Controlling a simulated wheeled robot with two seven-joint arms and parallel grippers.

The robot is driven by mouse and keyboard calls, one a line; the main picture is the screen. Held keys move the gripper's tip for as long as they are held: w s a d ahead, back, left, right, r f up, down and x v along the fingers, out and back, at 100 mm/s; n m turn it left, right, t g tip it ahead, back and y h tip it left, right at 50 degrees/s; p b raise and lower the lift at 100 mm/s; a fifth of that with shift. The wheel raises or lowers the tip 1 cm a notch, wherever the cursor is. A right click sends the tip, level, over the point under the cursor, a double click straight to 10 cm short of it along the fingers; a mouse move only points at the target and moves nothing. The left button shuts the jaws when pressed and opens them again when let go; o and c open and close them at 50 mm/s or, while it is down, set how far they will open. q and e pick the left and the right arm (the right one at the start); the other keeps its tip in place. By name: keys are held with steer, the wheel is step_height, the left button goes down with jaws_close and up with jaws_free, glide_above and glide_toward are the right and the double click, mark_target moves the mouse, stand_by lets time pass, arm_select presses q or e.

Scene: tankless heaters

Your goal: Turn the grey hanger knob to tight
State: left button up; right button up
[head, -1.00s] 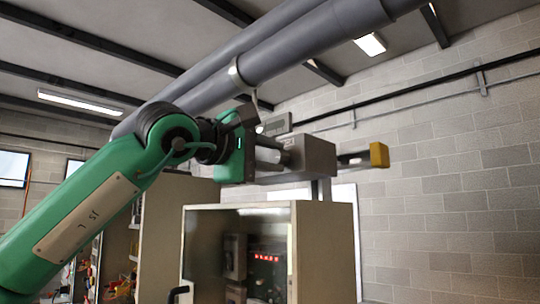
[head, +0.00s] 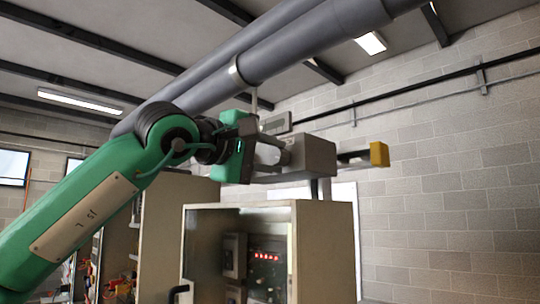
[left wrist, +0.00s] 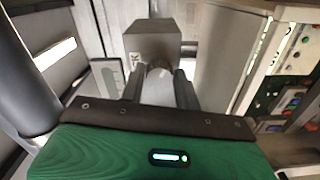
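A grey box-shaped hanger (head: 312,155) is under the large pipes in the head view. It shows ahead of the fingers in the left wrist view (left wrist: 152,43). Its round grey knob (left wrist: 159,70) is on the face toward my gripper, partly hidden by the fingers. My left gripper (head: 275,153) reaches it from the left. In the left wrist view its two dark fingers (left wrist: 159,82) stand apart, one on each side of the knob. I cannot tell whether they press on it. My right gripper is out of view.
Large grey pipes (head: 290,45) run close above my left arm. An open-fronted cabinet (head: 325,240) with red lit digits stands below. A bar with a yellow end block (head: 379,154) sticks out right of the grey box. Open space lies before the block wall.

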arm_select(q)
steer(key=shift+o, duration=1.3)
steer(key=b+v, duration=0.6)
steer(key=v, duration=0.8)
steer(key=shift+w, duration=0.1)
